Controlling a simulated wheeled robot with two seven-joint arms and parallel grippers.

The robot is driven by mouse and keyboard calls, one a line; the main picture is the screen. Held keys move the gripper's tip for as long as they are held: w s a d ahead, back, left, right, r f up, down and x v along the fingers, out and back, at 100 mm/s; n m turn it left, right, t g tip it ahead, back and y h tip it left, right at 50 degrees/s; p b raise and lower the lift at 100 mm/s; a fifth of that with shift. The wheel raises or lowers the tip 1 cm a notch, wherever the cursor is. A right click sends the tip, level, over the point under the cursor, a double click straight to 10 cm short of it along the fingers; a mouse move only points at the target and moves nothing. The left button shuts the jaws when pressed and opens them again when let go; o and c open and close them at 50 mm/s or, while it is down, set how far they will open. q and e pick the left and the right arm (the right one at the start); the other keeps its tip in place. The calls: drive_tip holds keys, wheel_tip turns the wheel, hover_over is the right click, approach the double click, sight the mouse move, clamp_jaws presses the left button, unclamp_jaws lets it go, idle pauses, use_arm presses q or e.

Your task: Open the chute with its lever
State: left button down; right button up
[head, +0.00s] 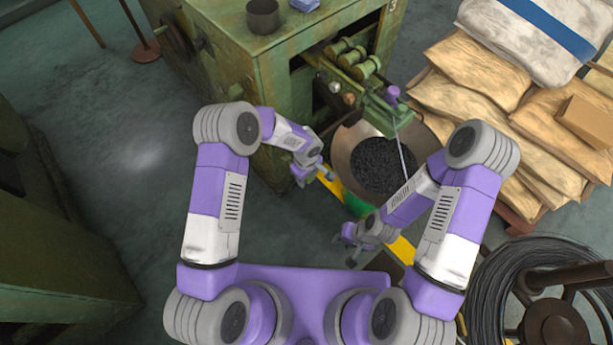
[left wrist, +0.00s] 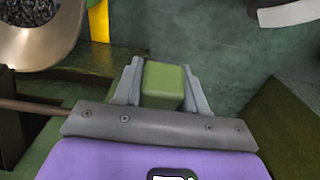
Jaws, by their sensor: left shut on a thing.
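In the left wrist view my left gripper (left wrist: 162,88) is shut on a green block (left wrist: 163,80), with a finger on each side of it. The block looks like the grip of the lever. A thin brown rod (left wrist: 30,106) runs in from the left behind the gripper's base. In the head view the left gripper (head: 314,178) is low at the machine's front corner, and the block is hardly visible there. A green chute-like part (head: 383,108) juts from the machine above a bowl. My right gripper (head: 349,248) looks open and empty, right of and below the left one.
The green machine (head: 220,62) stands at the back. The wide bowl (head: 345,150) of dark pieces sits below the chute-like part; it also shows in the wrist view (left wrist: 45,45). Stacked sacks (head: 460,105) and a wire coil (head: 490,290) are at right.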

use_arm(q)
drive_tip(key=shift+r, duration=0.1)
drive_tip(key=shift+w+a+r+g+h+p, duration=0.15)
drive_tip(key=shift+r+g+h+p, duration=0.2)
drive_tip(key=shift+r+p, duration=0.1)
drive_tip(key=shift+w+a+r+g+h+p, duration=0.1)
drive_tip(key=shift+r+g+h+p, duration=0.25)
drive_tip(key=shift+r+p, duration=0.05)
drive_tip(key=shift+w+a+r+g+h, duration=0.2)
drive_tip(key=shift+w+r+g+h, duration=0.05)
drive_tip(key=shift+r+g+h, duration=0.3)
drive_tip(key=shift+w+a+r+g+h, duration=0.25)
drive_tip(key=shift+w+r+g+h, duration=0.05)
drive_tip(key=shift+r+g+h, duration=0.15)
drive_tip(key=shift+w+a+r+g+h+b, duration=0.25)
drive_tip(key=shift+r+g+h+b, duration=0.05)
drive_tip(key=shift+r+g+h, duration=0.1)
drive_tip(key=shift+w+a+r+g+h+b, duration=0.2)
drive_tip(key=shift+a+r+g+h+b, duration=0.05)
drive_tip(key=shift+r+g+h, duration=0.15)
drive_tip(key=c, duration=0.7)
unclamp_jaws()
